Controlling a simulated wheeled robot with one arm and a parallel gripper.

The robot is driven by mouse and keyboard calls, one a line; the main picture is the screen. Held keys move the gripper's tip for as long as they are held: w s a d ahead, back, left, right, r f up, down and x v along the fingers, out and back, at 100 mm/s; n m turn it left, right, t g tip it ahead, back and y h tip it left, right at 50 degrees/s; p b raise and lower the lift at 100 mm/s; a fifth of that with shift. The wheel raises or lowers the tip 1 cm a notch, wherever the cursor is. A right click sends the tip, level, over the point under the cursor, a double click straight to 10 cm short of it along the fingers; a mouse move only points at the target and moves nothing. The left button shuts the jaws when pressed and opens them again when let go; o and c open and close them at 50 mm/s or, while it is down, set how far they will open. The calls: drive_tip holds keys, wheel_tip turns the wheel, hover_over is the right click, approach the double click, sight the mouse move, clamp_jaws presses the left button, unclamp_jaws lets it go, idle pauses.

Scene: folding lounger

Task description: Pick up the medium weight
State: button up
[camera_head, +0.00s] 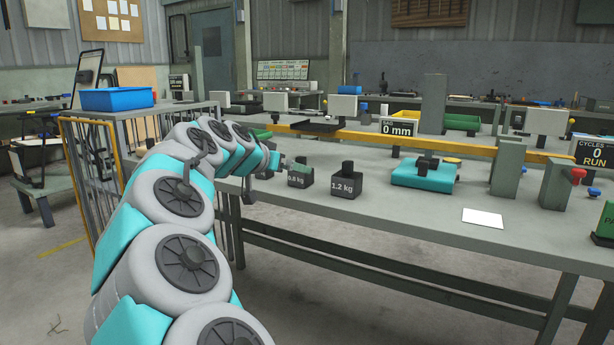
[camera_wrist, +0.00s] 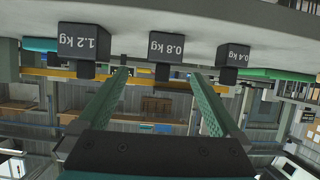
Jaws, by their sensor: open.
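The medium weight (camera_wrist: 166,47), a dark block marked 0.8 kg with a knob, stands on the bench between two others. It appears upside down in the wrist view. In the head view the medium weight (camera_head: 300,179) is partly covered by my gripper (camera_head: 287,166). My gripper (camera_wrist: 158,75) is open and empty, with two green ridged fingers. The knob shows between the fingertips in the wrist view; I cannot tell how far beyond them it is. The 1.2 kg weight (camera_head: 346,186) stands to the right in the head view. The 0.4 kg weight (camera_wrist: 233,55) shows only in the wrist view.
The grey bench (camera_head: 420,220) also holds a teal block-like fixture (camera_head: 424,176), a white card (camera_head: 483,217) and a 0 mm display (camera_head: 398,127). A yellow rail (camera_head: 440,145) runs behind the weights. A blue bin (camera_head: 117,99) sits on a caged stand at left.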

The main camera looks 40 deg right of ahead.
drive_tip(key=shift+w+d+f, duration=0.1)
drive_tip(key=shift+w+d, duration=0.3)
drive_tip(key=shift+d, duration=0.25)
drive_tip(key=p+x, duration=0.1)
drive_tip(key=x, duration=0.6)
drive_tip(key=shift+w+f, duration=0.15)
drive_tip(key=shift+f, duration=0.1)
drive_tip(key=shift+c, duration=0.2)
clamp_jaws()
